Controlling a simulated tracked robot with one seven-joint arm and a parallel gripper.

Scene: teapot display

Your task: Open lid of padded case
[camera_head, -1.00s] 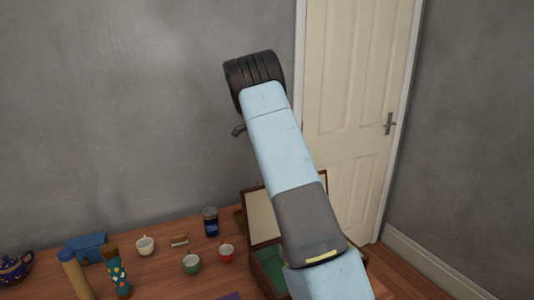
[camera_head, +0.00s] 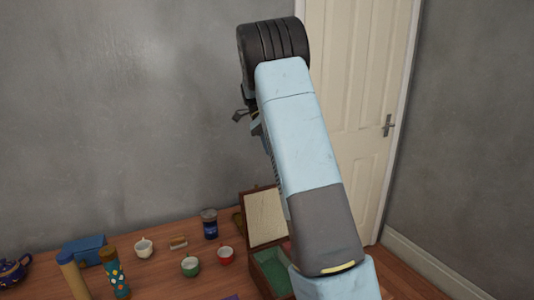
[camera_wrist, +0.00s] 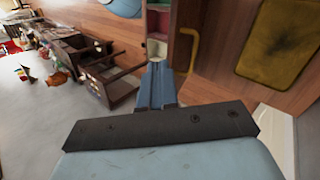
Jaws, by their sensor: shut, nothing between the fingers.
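A wooden case stands on the table at the lower middle of the head view. Its lid (camera_head: 265,217), with a cream inner face, stands raised at the back, and its body (camera_head: 270,268) has a green lining. My arm hides the case's right part. In the wrist view my gripper (camera_wrist: 158,70) has its blue fingers together with nothing between them. A box with coloured compartments (camera_wrist: 157,22) lies beyond the fingertips; I cannot tell whether it is the same case. In the head view my arm mostly hides the gripper, raised above the table.
A patterned cylinder (camera_head: 117,272) and a blue teapot (camera_head: 13,271) stand farther left. A yellow panel (camera_wrist: 278,45) shows at upper right in the wrist view.

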